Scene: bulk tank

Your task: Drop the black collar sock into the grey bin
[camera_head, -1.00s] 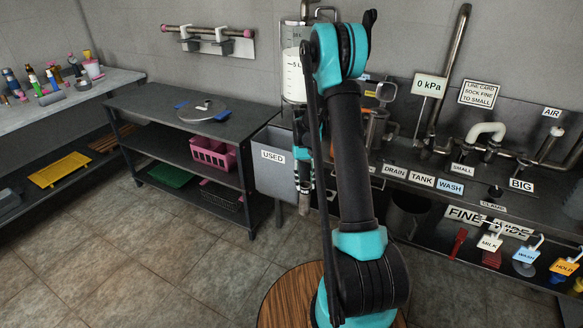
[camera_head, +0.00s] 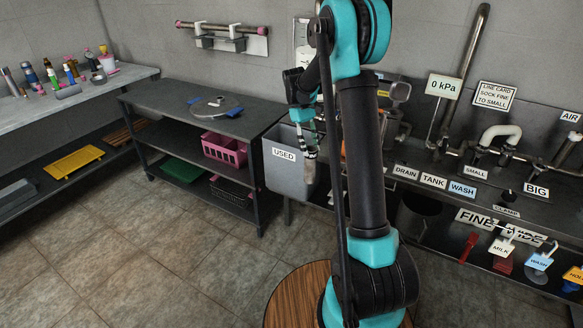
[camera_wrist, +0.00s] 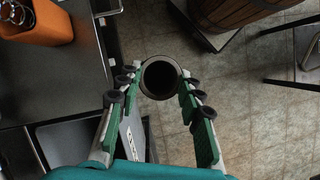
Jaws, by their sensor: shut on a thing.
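My gripper (camera_head: 305,122) is shut on the black collar sock (camera_head: 310,160), which hangs below it, pale and streaked. In the wrist view the sock's dark round collar (camera_wrist: 160,77) sits between the two green-padded fingers (camera_wrist: 160,80). The grey bin (camera_head: 290,177) carries a USED label and stands at the end of the dark shelf. It also shows at the bottom of the wrist view (camera_wrist: 139,137). In the head view the sock overlaps the bin's right front. In the wrist view the collar is over floor, beside the bin.
A dark shelf unit (camera_head: 178,112) with a pink basket (camera_head: 224,149) is left of the bin. The wash bench (camera_head: 440,195) with pipes and labels is to the right. A wooden round (camera_wrist: 236,12) shows at the top of the wrist view. Tiled floor in front is clear.

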